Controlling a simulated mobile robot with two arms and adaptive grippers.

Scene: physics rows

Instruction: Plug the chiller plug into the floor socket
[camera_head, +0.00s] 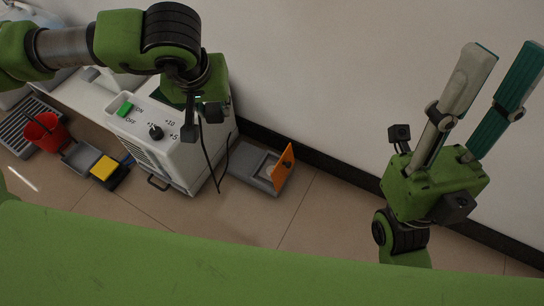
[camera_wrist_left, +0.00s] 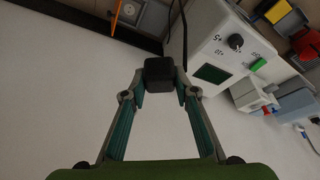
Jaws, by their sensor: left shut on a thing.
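My left gripper (camera_head: 201,122) is shut on the chiller plug, a black block (camera_wrist_left: 159,72) between its fingertips in the left wrist view. It holds the plug in the air beside the chiller (camera_head: 178,160), a white box with a green switch and black knob. A black cord (camera_head: 208,160) hangs beside the chiller towards the floor. The floor socket (camera_head: 244,168) is a grey box by the wall with its orange lid (camera_head: 283,168) standing open; it also shows at the top of the left wrist view (camera_wrist_left: 151,18). The plug is apart from the socket. My right gripper (camera_head: 506,62) is open and empty.
A red bucket (camera_head: 46,132), a grey grate (camera_head: 16,130) and a tray with a yellow block (camera_head: 104,168) stand left of the chiller. A dark skirting (camera_head: 345,180) runs along the white wall. The tiled floor right of the socket is clear.

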